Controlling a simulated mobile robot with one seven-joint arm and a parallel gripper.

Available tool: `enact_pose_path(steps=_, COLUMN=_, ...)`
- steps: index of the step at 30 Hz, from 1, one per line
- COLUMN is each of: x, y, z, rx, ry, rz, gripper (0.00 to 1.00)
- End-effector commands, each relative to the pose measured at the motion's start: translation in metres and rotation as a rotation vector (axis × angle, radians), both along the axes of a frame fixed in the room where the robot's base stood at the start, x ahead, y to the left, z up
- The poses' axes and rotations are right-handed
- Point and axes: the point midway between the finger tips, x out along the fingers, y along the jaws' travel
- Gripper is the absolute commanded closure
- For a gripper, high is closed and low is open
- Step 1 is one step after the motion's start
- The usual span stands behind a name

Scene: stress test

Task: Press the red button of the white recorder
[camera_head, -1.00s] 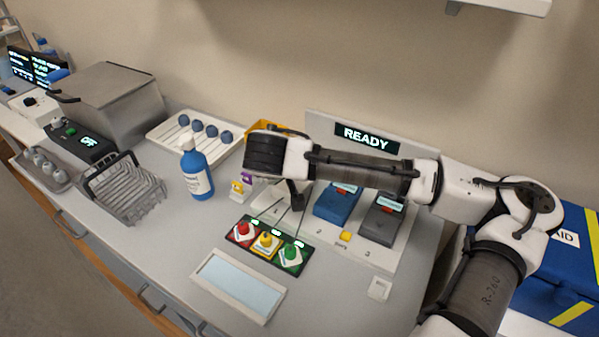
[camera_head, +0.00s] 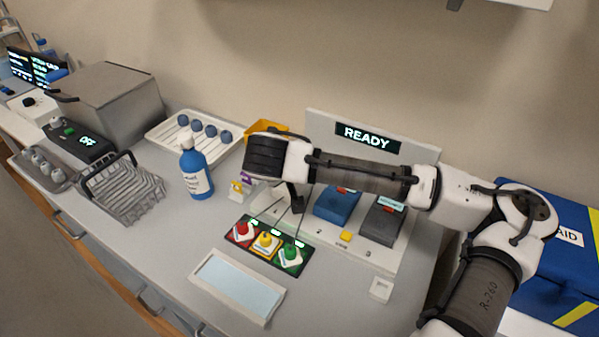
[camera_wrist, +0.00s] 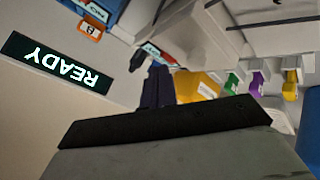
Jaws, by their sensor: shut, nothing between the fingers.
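A white recorder (camera_wrist: 190,42) shows in the wrist view as a pale box with a small screen and a bit of red on its near edge. In the head view my arm hides most of it, at the left end of the row on the white stand. My gripper (camera_head: 297,203) points down there, dark, shut and empty. Its fingers (camera_wrist: 155,75) also show in the wrist view, with the tips close to the recorder's screen and red part. I cannot tell whether they touch. The red button itself is not clearly visible.
A blue recorder (camera_head: 337,206) and a dark grey one (camera_head: 382,224) stand to the right. A blue bottle (camera_head: 195,172) stands left. A READY sign (camera_head: 366,137) is behind.

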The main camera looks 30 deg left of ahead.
Motion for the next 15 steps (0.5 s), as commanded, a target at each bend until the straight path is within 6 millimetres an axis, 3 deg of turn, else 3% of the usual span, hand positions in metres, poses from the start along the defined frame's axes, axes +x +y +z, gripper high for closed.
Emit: enact_pose_path(steps=15, x=-0.0001, y=0.0001, z=-0.007, rx=0.0, ry=0.001, rz=0.001, gripper=1.0)
